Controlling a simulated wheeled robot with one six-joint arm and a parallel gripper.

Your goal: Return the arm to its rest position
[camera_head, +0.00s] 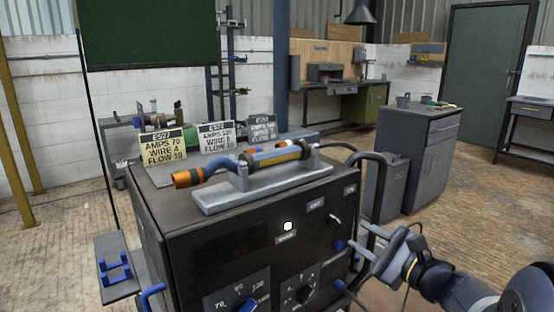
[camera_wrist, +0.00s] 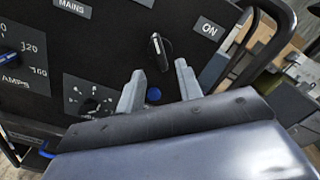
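My gripper (camera_head: 362,240) is at the right of the black welding machine (camera_head: 200,255), close to its front panel. In the wrist view my gripper (camera_wrist: 160,82) has its two grey fingers spread apart with nothing held between them. A blue round knob or socket (camera_wrist: 153,95) on the panel shows in the gap between the fingers; I cannot tell how far behind them it is. A black lever switch (camera_wrist: 160,52) sits on the panel beyond the fingertips, beside an ON label (camera_wrist: 209,30). My arm reaches in from the lower right.
A torch with an orange end (camera_head: 188,178) lies on a grey stand (camera_head: 262,188) on the machine. Three sign cards (camera_head: 216,137) stand behind it. A white lamp (camera_head: 288,226) shows on the front. A bent black handle (camera_head: 380,190) and grey cabinet (camera_head: 415,160) are to the right.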

